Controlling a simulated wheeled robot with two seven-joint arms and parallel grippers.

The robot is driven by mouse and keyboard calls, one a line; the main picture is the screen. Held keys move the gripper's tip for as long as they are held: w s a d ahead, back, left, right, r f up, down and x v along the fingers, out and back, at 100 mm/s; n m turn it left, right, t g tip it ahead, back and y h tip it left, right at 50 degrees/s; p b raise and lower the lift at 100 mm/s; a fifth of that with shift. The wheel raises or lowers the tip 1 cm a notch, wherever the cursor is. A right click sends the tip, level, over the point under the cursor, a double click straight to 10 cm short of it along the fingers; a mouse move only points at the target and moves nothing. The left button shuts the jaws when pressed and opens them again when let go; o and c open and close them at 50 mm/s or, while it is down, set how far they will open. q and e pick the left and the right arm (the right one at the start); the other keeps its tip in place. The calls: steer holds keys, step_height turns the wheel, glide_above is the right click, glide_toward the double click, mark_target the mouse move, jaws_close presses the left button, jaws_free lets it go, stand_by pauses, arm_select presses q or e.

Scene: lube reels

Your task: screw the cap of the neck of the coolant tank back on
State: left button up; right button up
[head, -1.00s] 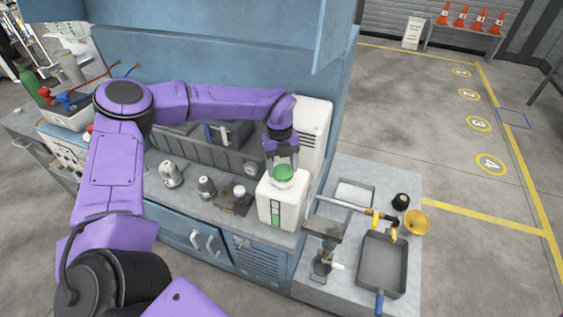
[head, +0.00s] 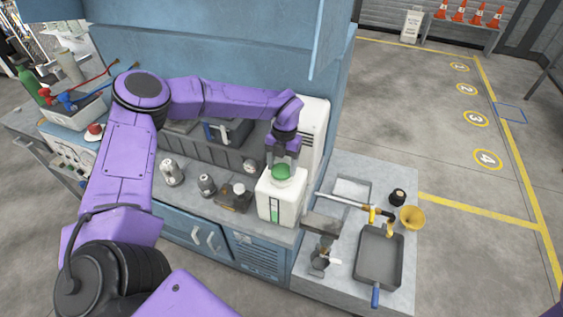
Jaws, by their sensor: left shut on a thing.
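The coolant tank (head: 290,208) is a white box with a green level strip on its front, standing at the right end of the bench. The green cap (head: 281,172) is at the top of the tank, over its neck. My left gripper (head: 282,163) points down from above and is shut on the green cap. The neck is hidden under the cap, so I cannot tell how far the cap sits on the thread. My right gripper is not in view.
A grey side table (head: 343,272) to the right holds a drain pan (head: 380,258), a yellow funnel (head: 412,217) and a black-topped bottle (head: 397,198). Several metal fittings stand on the bench left of the tank. A blue cabinet (head: 230,55) rises behind.

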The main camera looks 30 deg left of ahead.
arm_select(q)
steer(key=shift+r+m, duration=0.2)
steer(key=shift+m, duration=0.7)
steer(key=shift+f+m, duration=0.2)
steer(key=shift+m, duration=0.3)
steer(key=shift+d+r+m+y+p, duration=0.2)
steer(key=shift+m+y+p, duration=0.2)
steer(key=shift+m+p, duration=0.5)
steer(key=shift+m, duration=0.9)
steer(key=shift+f+m+p, duration=0.1)
steer(key=shift+m+p, duration=0.2)
steer(key=shift+m, duration=0.3)
steer(key=shift+f, duration=0.1)
steer(key=shift+m, duration=0.3)
